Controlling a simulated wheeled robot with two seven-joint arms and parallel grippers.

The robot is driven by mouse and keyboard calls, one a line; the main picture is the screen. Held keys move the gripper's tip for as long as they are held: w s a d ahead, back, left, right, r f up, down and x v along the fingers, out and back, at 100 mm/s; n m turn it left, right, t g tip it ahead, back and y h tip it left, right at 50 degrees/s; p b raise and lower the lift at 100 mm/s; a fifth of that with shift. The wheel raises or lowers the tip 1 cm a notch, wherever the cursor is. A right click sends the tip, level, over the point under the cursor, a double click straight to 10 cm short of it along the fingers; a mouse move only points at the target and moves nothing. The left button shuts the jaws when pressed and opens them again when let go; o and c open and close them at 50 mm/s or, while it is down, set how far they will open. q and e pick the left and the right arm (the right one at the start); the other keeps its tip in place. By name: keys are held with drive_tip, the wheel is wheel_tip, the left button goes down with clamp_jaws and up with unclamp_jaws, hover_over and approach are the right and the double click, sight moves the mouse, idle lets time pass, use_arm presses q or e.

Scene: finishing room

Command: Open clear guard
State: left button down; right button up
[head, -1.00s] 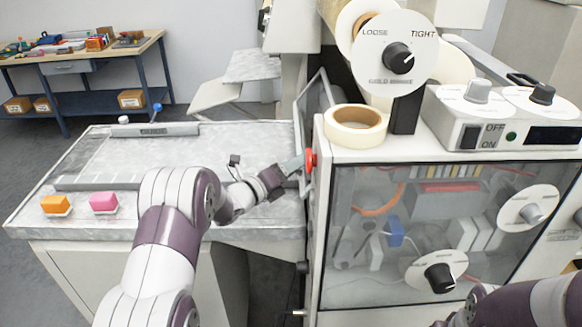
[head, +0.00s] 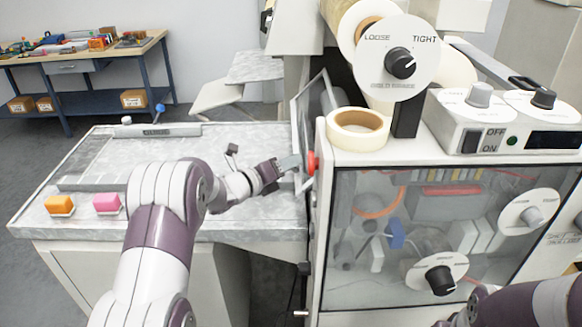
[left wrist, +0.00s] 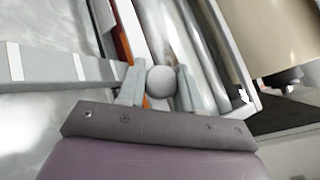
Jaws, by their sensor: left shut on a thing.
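The guard appears to be the tilted, grey-framed panel (head: 312,100) at the machine's infeed, left of the tape roll in the head view. My left gripper (head: 290,162) is at the infeed end of the metal table, beside a red button. In the left wrist view, my left gripper (left wrist: 160,82) is shut on a round grey knob (left wrist: 162,80), with one finger on each side. What joins the knob to the guard is hard to make out. My right arm shows at the lower right of the head view, but its gripper jaws do not show.
The red button (head: 312,163) is on the machine's corner close to my left gripper. A tape roll (head: 357,128) lies on the machine top. The table middle is clear.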

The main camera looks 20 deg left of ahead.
use_arm(q)
wheel_tip(320, 180, up, 18)
drive_tip(key=m+g+y+p, duration=0.4)
drive_tip(key=y+p, duration=0.1)
drive_tip(key=p, duration=1.4)
drive_tip(key=shift+a+m+y, duration=0.25)
drive_tip(key=shift+m+y, duration=0.15)
drive_tip(key=c, duration=0.8)
unclamp_jaws()
drive_tip(key=shift+d+f, duration=0.1)
drive_tip(key=shift+d, duration=0.15)
